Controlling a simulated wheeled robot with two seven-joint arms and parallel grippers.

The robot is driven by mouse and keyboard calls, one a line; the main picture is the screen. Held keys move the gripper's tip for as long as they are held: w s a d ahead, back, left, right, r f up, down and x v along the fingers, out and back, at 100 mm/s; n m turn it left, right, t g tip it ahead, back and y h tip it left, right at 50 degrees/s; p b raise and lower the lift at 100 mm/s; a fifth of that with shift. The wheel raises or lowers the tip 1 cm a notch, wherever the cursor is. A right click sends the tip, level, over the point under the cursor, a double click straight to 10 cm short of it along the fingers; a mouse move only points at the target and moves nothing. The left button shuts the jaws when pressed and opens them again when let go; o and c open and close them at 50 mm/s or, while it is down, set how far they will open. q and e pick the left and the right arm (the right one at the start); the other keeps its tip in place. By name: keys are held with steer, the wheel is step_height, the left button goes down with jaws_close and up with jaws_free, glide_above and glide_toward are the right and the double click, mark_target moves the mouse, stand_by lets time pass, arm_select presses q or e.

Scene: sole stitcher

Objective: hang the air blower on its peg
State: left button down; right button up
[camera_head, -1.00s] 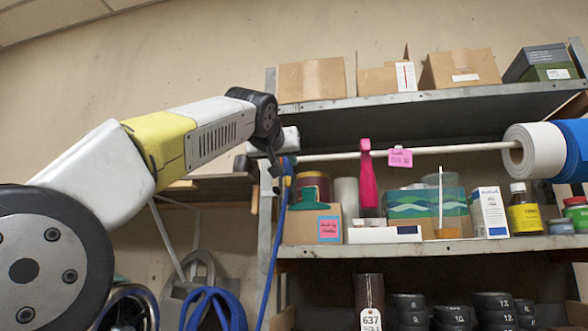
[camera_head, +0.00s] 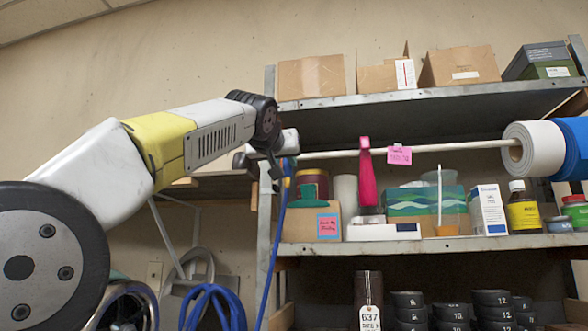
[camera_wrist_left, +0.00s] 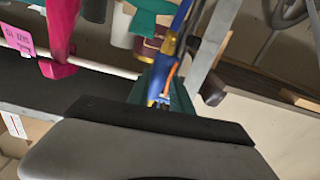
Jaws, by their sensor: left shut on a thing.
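My left gripper (camera_head: 274,168) is at the left front post of the shelf unit and shut on the air blower (camera_head: 287,172). The blower is small, blue with yellow and orange parts. A blue hose (camera_head: 271,255) runs down from it. In the left wrist view the blower (camera_wrist_left: 163,78) stands out beyond the dark gripper body, which hides its near end. A dark round end (camera_head: 240,162) sticks out left of the post, in line with a white rod. It also shows in the left wrist view (camera_wrist_left: 213,89), apart from the blower. I cannot tell whether it is the peg. My right gripper is out of view.
The white rod (camera_head: 460,147) crosses the shelf front and carries paper rolls (camera_head: 535,150) at right. A pink tool (camera_head: 367,175) and a pink tag (camera_head: 399,155) hang on it. Boxes and bottles fill the middle shelf (camera_head: 430,244). A coiled blue hose (camera_head: 212,300) hangs lower left.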

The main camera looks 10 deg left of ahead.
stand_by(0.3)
arm_select(q)
steer(key=c, duration=0.8)
jaws_free()
steer(key=shift+o, duration=0.2)
steer(key=s, duration=1)
steer(key=shift+a, duration=0.15)
steer(key=shift+f, duration=0.1)
stand_by(0.4)
